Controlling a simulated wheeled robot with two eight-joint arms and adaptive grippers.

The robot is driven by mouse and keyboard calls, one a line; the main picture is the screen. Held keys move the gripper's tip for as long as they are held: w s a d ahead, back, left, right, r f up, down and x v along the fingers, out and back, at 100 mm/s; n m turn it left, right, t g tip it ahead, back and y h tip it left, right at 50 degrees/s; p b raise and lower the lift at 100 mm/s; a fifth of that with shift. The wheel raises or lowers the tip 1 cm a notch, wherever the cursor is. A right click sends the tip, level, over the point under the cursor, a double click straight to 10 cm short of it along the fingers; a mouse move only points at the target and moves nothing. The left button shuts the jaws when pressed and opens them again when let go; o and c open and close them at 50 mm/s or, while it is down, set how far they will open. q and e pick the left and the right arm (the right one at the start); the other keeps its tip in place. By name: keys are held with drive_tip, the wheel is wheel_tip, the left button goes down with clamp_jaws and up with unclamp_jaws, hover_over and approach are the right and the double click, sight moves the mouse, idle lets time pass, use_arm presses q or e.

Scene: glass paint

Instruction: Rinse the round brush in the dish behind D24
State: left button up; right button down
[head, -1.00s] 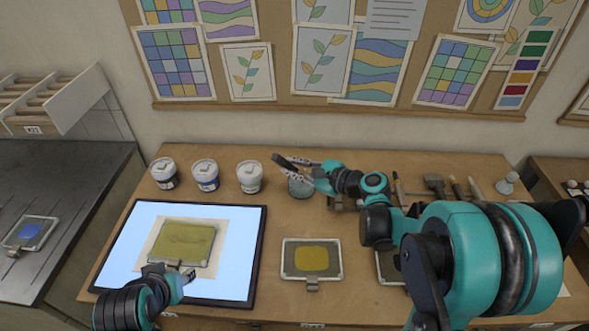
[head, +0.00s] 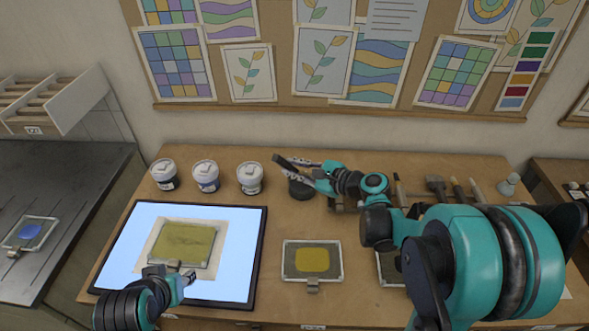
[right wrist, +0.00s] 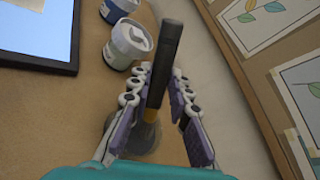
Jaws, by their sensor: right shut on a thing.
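My right gripper (head: 312,172) is shut on the round brush (head: 289,163), whose dark handle sticks out past the fingers to the upper left. In the right wrist view the brush (right wrist: 165,60) stands between the purple finger pads (right wrist: 153,115), with a brass-coloured ferrule below. The small round dish (head: 301,190) is directly under the gripper and looks dark; it shows partly in the right wrist view (right wrist: 143,140). The bristles are hard to see, at or in the dish. My left gripper (head: 180,279) is at the front edge of the olive glass plate on the light panel; its fingers are unclear.
Three white-lidded jars (head: 206,176) stand left of the dish. A yellow-painted plate (head: 312,260) lies in front of it. The lit panel (head: 128,245) is at left. Several tools (head: 436,187) lie at the right back. Labels are too small to read.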

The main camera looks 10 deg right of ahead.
sight(280, 161)
drive_tip(key=shift+s+d, duration=0.15)
drive_tip(key=shift+s, duration=0.45)
drive_tip(key=shift+w, duration=0.65)
drive_tip(key=shift+s, duration=0.35)
drive_tip(key=shift+r, duration=0.1)
drive_tip(key=shift+s+a+r+p, duration=0.15)
drive_tip(key=shift+a+r+p, duration=0.6)
drive_tip(key=shift+r, duration=0.2)
drive_tip(key=shift+s+a+r+p, duration=0.15)
drive_tip(key=shift+a+r+p, duration=0.5)
drive_tip(key=shift+r+p, duration=0.2)
use_arm(q)
wheel_tip(280, 161, up, 7)
drive_tip(key=p, duration=0.3)
drive_tip(key=shift+f, duration=0.2)
use_arm(e)
wheel_tip(280, 161, up, 4)
drive_tip(key=shift+r, duration=0.25)
